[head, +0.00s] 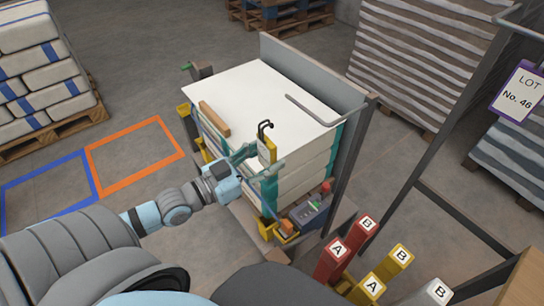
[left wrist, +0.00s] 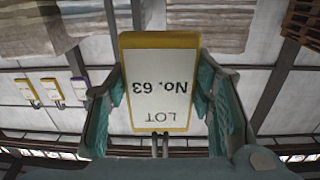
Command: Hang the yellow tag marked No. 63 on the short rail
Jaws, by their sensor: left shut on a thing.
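The yellow tag marked No. 63 (left wrist: 160,85) is held between the teal fingers of my left gripper (left wrist: 163,95). Its lettering reads upside down in the left wrist view. In the head view the yellow tag (head: 268,150) stands edge-on with a black hook (head: 264,131) above it, and my left gripper (head: 262,158) is at the near side of the white stack (head: 250,95). A short grey bent rail (head: 316,112) reaches out over the stack, up and right of the tag and apart from it. My right gripper is not in view.
A purple tag marked No. 46 (head: 518,92) hangs from another grey rail (head: 520,27) at the right. A tall panel and post (head: 352,165) stand right of the stack. Red and yellow lettered posts (head: 335,258) rise at the front. Several tags (left wrist: 52,92) hang behind in the left wrist view.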

